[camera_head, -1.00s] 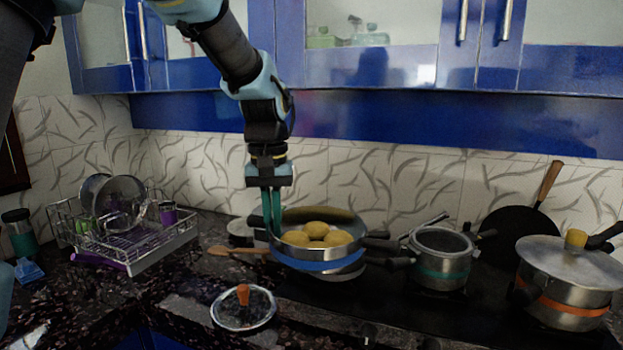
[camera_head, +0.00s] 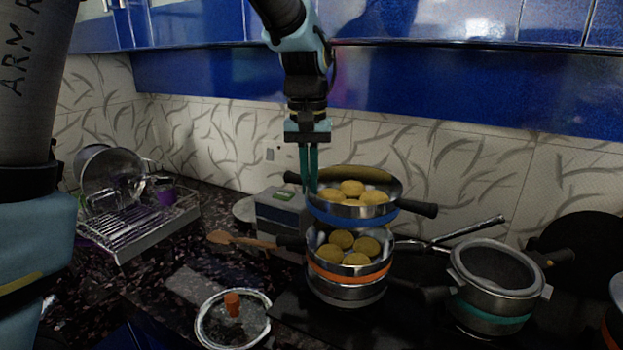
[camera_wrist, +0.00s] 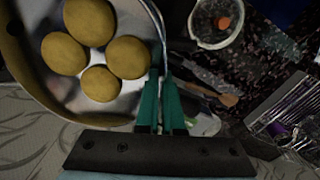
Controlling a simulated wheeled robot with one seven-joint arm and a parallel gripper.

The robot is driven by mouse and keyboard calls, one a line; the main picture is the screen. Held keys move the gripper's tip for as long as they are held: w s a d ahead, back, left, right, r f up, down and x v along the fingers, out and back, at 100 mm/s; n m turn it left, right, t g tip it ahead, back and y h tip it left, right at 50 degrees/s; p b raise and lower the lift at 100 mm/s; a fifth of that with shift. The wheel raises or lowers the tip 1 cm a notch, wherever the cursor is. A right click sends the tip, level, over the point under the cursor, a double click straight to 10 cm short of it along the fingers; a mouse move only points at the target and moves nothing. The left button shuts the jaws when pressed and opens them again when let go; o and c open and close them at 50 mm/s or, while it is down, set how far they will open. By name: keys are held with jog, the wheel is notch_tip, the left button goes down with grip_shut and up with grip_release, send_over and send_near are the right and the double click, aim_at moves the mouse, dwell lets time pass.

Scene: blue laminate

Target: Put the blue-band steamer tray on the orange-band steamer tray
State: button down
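The blue-band steamer tray (camera_head: 352,211) holds several yellow buns and hangs in the air above the orange-band steamer tray (camera_head: 349,276), with a gap between them. The orange-band tray also holds several buns and sits on a steel pot base (camera_head: 345,293) on the stove. My gripper (camera_head: 311,188) points down, its teal fingers closed on the left part of the blue-band tray's rim. In the wrist view, the fingers (camera_wrist: 161,104) pinch the rim of the blue-band tray (camera_wrist: 112,105). The tray looks roughly level.
A pot with a teal band (camera_head: 493,319) stands right of the steamer. A glass lid with an orange knob (camera_head: 233,306), a wooden spoon (camera_head: 238,240), a grey box (camera_head: 281,214) and a dish rack (camera_head: 150,226) are to the left.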

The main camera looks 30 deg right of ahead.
jog(key=b, duration=0.3)
send_over(310, 230)
jog(key=shift+f, duration=2.4)
jog(key=shift+f, duration=0.1)
jog(key=shift+f+b, duration=0.35)
jog(key=shift+f, duration=0.5)
jog(key=shift+f, duration=0.4)
jog(key=c, duration=1)
grip_release()
jog(key=shift+r, duration=0.1)
